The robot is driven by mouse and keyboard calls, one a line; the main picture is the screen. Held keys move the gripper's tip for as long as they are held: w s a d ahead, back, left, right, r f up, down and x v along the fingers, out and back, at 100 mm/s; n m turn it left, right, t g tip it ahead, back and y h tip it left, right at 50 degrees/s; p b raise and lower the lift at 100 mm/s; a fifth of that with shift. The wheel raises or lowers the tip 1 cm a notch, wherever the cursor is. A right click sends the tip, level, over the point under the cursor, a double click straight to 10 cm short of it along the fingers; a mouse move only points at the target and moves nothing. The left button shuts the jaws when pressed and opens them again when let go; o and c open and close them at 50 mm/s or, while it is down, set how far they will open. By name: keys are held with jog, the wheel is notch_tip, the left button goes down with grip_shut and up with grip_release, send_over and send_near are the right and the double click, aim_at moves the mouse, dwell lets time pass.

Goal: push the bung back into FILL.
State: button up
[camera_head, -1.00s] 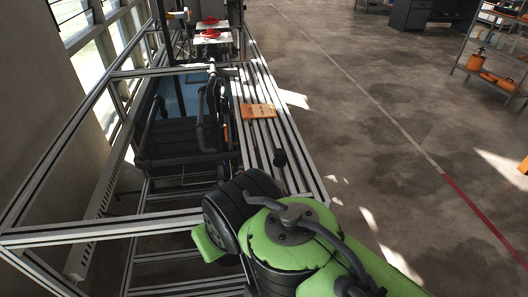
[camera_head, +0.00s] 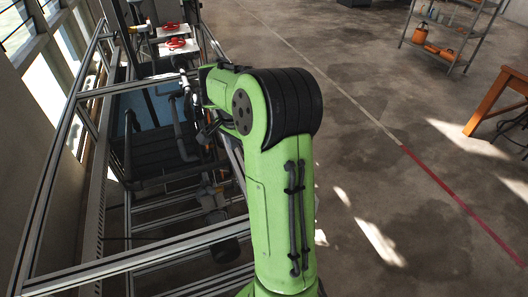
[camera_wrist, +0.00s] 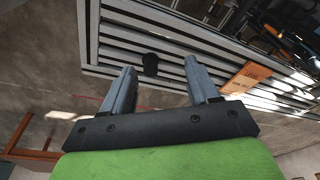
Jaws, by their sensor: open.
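A small black round-ended piece, likely the bung (camera_wrist: 150,65), lies on the slatted metal bench top (camera_wrist: 109,22) in the wrist view. My gripper (camera_wrist: 160,63) is open and empty, its two grey fingers pointing at the slats. The black piece shows between the fingertips, nearer the left finger; whether it stands between them or beyond them I cannot tell. I see no opening that I can read as FILL.
An orange card (camera_wrist: 245,77) with small print lies on the slats right of the fingers. Grey pipes (camera_head: 184,120) run inside the metal frame (camera_head: 62,140) left of my arm. Red handwheels (camera_head: 175,44) stand at the back.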

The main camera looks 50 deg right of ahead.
jog(key=s+d+f+m+p, duration=0.1)
jog(key=d+m, duration=0.1)
jog(key=d, duration=0.1)
jog(key=s+d+f+m+y+p, duration=0.1)
jog(key=d+m, duration=0.1)
jog(key=d, duration=0.1)
jog(key=s+d+f+m+y+p, duration=0.1)
jog(key=d+m, duration=0.1)
jog(key=d, duration=0.1)
jog(key=shift+d+f, duration=0.1)
jog(key=shift+s+f, duration=0.1)
jog(key=shift+f, duration=0.1)
jog(key=shift+f+b, duration=0.3)
jog(key=shift+b, duration=0.15)
notch_tip(320, 180, down, 10)
jog(key=b, duration=0.7)
jog(key=shift+r+b, duration=0.15)
jog(key=shift+b, duration=0.2)
jog(key=shift+r, duration=0.1)
grip_shut()
